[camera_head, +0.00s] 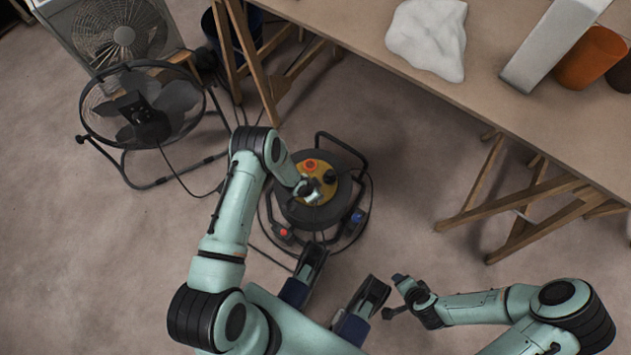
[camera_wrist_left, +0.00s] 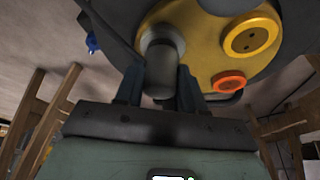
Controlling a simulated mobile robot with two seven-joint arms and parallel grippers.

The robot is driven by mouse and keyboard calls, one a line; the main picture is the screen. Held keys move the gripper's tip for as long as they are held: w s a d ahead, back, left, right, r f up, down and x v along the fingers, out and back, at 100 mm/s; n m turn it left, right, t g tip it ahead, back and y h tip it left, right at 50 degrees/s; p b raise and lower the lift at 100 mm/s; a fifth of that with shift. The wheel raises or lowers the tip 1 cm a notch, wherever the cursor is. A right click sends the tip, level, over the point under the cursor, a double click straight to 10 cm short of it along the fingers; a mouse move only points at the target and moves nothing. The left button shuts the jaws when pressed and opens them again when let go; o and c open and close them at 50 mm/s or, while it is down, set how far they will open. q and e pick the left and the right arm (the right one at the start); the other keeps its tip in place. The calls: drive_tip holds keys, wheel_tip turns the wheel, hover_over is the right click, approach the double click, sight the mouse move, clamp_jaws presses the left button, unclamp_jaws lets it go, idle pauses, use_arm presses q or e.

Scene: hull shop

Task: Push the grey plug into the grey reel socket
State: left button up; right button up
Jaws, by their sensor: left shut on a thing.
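The cable reel is a dark drum (camera_head: 300,213) with a yellow face (camera_head: 318,172), on the floor in the head view. My left gripper (camera_head: 307,190) is over this face. In the left wrist view its two fingers (camera_wrist_left: 160,88) are shut on the grey plug (camera_wrist_left: 160,70), a short cylinder. The plug's far end meets the round grey socket (camera_wrist_left: 177,40) on the yellow face. I cannot tell how deep it sits; the contact is partly hidden by the plug. My right gripper (camera_head: 396,297) is empty, its fingers apart, clear of the reel.
A black floor fan (camera_head: 150,108) and a box fan (camera_head: 118,32) stand at the left. A wooden trestle table (camera_head: 500,110) fills the upper right, with a white cloth-like lump (camera_head: 428,38) on it. Loose cable loops round the reel. Floor right of the reel is clear.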

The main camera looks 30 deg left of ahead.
use_arm(q)
drive_tip(key=shift+f+b, duration=0.4)
drive_tip(key=shift+f, duration=0.15)
use_arm(e)
drive_tip(key=shift+f, duration=0.5)
use_arm(q)
drive_tip(key=o, duration=1.1)
drive_tip(key=shift+c, duration=0.2)
drive_tip(key=p+v, duration=0.1)
drive_tip(key=v, duration=0.2)
drive_tip(key=shift+r, duration=0.2)
drive_tip(key=p+v, duration=0.3)
drive_tip(key=v, duration=0.7)
use_arm(e)
drive_tip(key=s+a+r+g, duration=0.1)
drive_tip(key=s+a+r, duration=0.1)
drive_tip(key=s+r, duration=0.3)
drive_tip(key=shift+a+g+y, duration=0.3)
drive_tip(key=shift+y, duration=0.1)
